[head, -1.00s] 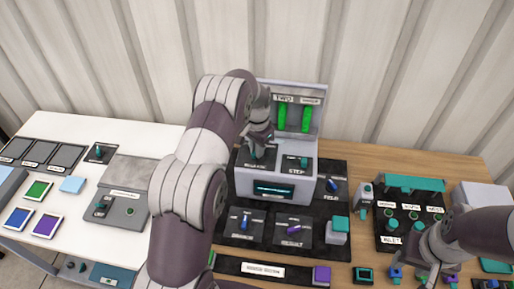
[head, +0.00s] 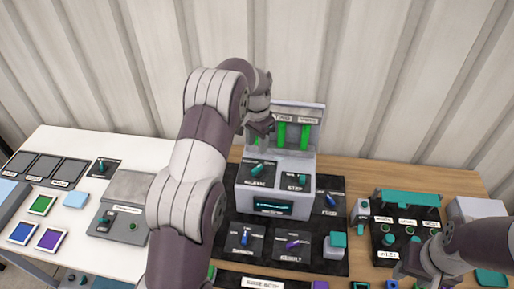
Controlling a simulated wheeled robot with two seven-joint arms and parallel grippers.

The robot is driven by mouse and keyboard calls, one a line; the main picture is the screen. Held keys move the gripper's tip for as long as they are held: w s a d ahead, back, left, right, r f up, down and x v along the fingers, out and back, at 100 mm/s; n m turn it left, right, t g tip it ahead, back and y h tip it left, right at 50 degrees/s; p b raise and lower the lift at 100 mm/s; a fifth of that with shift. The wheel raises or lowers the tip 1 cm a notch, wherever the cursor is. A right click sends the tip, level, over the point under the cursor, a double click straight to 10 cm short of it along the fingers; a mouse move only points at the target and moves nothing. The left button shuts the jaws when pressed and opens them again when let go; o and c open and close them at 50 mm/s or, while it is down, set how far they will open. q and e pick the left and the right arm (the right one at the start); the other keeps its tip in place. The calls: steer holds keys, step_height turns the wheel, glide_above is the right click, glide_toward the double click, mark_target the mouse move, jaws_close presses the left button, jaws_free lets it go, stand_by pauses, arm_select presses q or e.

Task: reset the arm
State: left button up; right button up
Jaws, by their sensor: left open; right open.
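My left gripper (head: 259,126) is raised above the grey control box (head: 277,187), in front of the left part of its upright back panel. It is open, with nothing seen in it, and apart from the box top. My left arm comes up from the bottom and hides part of the table. My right gripper (head: 403,272) is low at the right, beside the black and teal rack (head: 407,198). It is open; its fingertips are hard to make out.
Green bars (head: 305,136) show on the back panel. A black board (head: 334,190) with knobs surrounds the box. At left, a white table (head: 60,145) holds colored tiles and a grey panel (head: 131,186). A pale box (head: 476,207) stands at far right.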

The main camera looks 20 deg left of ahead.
arm_select(q)
steer(key=shift+r, duration=0.8)
arm_select(e)
steer(key=shift+r, duration=0.75)
arm_select(q)
steer(key=shift+w, duration=0.1)
